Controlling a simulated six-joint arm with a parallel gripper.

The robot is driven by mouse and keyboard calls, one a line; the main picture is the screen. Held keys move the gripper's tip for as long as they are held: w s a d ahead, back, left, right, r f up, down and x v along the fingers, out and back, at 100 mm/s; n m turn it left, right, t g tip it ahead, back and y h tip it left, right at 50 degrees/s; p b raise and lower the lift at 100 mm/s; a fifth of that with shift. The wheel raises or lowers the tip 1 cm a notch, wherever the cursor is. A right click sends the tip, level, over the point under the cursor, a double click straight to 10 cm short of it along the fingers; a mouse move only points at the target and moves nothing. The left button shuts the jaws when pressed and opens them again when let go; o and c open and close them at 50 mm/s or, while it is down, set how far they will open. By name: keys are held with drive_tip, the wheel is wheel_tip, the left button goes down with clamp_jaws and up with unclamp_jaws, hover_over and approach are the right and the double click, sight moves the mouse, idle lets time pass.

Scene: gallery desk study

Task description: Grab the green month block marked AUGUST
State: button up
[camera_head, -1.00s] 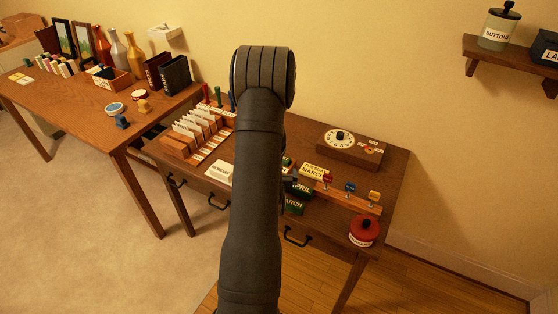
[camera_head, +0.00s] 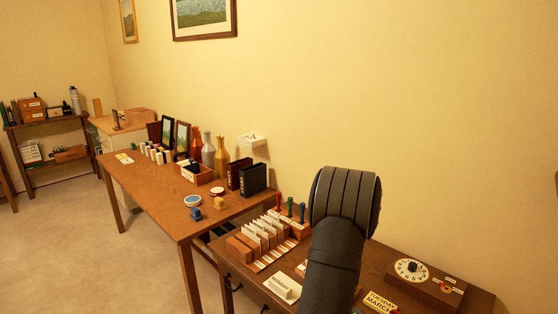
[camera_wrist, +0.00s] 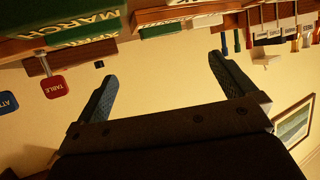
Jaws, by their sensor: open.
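In the wrist view, a dark green block with MARCH in pale letters (camera_wrist: 88,30) shows upside down at the upper left. A second green surface (camera_wrist: 165,29) shows along the top, its face not readable. No block reading AUGUST can be made out in either view. My gripper (camera_wrist: 162,66) is open and empty, its two blue-grey fingers wide apart with bare wall behind them. In the head view my arm hides the gripper, and the green blocks are out of frame or hidden.
The near desk bears a yellow TUESDAY MARCH sign (camera_head: 381,302), a dial box (camera_head: 425,284), a card rack (camera_head: 263,237) and a white MONDAY block (camera_head: 283,287). Red TABLE tag (camera_wrist: 54,87) hangs near the left finger in the wrist view. A second table (camera_head: 160,195) stands left.

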drive_tip(key=shift+w, duration=0.15)
idle(0.3)
drive_tip(key=w+r+g+y, duration=0.15)
drive_tip(key=w+g, duration=0.25)
drive_tip(key=w, duration=0.4)
wheel_tip(320, 180, up, 10)
drive_tip(key=w+d+m+g, duration=0.2)
drive_tip(key=w+m+g, duration=0.1)
drive_tip(key=g, duration=0.2)
drive_tip(key=shift+y, duration=0.25)
drive_tip(key=x, duration=1.2)
drive_tip(key=shift+d+f, duration=0.1)
drive_tip(key=shift+d, duration=0.1)
drive_tip(key=shift+x, duration=2.65)
drive_tip(key=shift+a, duration=0.1)
drive_tip(key=c, duration=0.8)
